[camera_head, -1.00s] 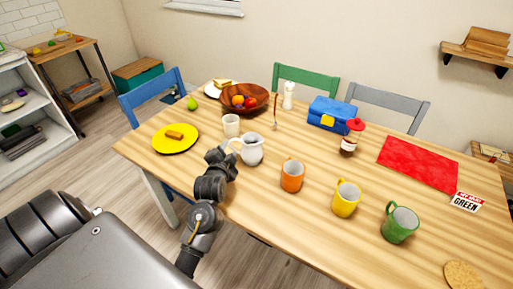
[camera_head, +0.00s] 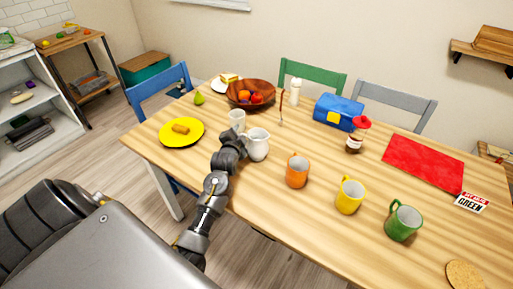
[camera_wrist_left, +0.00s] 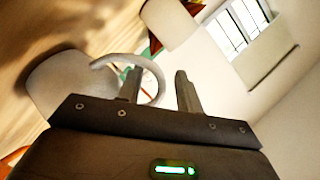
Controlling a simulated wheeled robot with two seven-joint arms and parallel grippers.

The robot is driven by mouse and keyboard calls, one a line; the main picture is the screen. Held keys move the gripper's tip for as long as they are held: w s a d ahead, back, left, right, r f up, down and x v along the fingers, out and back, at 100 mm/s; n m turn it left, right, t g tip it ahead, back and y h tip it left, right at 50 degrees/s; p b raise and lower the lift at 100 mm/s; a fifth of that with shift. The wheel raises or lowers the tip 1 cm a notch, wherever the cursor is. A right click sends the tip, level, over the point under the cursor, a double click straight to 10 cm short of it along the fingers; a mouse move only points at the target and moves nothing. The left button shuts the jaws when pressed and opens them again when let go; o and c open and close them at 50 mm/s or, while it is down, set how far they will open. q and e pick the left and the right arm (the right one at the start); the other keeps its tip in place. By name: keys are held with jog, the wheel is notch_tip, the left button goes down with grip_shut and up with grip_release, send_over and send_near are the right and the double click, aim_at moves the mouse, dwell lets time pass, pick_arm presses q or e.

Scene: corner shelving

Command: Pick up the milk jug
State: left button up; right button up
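The white milk jug (camera_head: 259,148) stands on the wooden table in the head view, between the white cup and the orange mug. My left gripper (camera_head: 241,139) is right beside it, at its handle side, and partly hides it. In the left wrist view the jug body (camera_wrist_left: 70,88) is at the left and its curved handle reaches toward the fingers. My left gripper (camera_wrist_left: 158,88) is open there. The handle's outer part shows between the two fingers, with one finger seemingly inside the loop. I cannot tell whether they touch. My right gripper is not in view.
A white cup (camera_head: 237,119) stands close behind the jug. An orange mug (camera_head: 297,172) is to its right, then yellow (camera_head: 349,197) and green (camera_head: 403,223) mugs. A yellow plate (camera_head: 182,133) lies to the left and a wooden bowl (camera_head: 252,95) behind.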

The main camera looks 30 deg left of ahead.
pick_arm(q)
jog(key=shift+w+a, duration=0.2)
jog(key=shift+w, duration=0.2)
grip_shut()
dwell(0.4)
